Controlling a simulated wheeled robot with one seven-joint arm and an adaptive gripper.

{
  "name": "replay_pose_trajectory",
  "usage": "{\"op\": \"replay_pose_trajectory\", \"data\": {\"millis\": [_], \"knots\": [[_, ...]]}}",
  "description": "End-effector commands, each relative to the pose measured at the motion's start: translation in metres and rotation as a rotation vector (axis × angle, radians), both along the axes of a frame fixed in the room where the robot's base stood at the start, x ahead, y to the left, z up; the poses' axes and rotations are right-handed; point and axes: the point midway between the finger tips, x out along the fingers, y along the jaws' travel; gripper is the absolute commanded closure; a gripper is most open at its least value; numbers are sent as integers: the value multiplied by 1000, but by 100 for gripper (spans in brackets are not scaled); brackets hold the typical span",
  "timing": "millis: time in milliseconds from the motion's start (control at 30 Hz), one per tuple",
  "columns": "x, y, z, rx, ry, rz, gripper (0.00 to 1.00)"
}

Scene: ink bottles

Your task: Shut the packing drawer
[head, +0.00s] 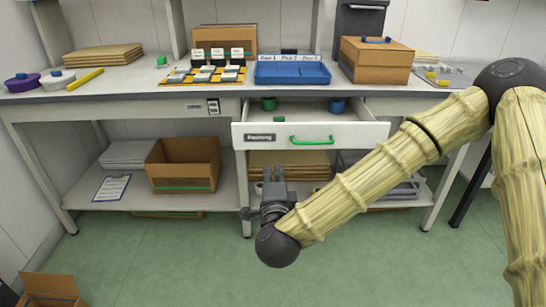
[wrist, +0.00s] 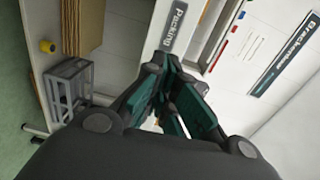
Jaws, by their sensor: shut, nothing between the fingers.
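The white packing drawer (head: 350,132) is pulled out from under the bench, with a green handle (head: 312,140) and a dark label on its front. Green items and a blue cup (head: 338,105) show inside it. My gripper (head: 274,172) is shut and empty, just below and in front of the drawer's left part, apart from the handle in the head view. In the wrist view, the shut fingers (wrist: 168,78) point toward the drawer front, whose "Packing" label (wrist: 175,28) shows beyond them. The gap to the drawer front is hard to judge.
The lower shelf holds an open carton (head: 183,165) and grey racks. The green floor (head: 180,255) in front is clear apart from a carton at lower left.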

Motion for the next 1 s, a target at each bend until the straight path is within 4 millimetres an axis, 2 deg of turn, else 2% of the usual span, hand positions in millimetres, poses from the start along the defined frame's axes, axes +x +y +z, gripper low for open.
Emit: {"op": "replay_pose_trajectory", "data": {"millis": [267, 800, 1000], "knots": [[14, -2, 6, 26, -22, -18, 100], [100, -2, 4, 24, -20, -17, 100], [126, -2, 4, 24, -19, -16, 100]]}}
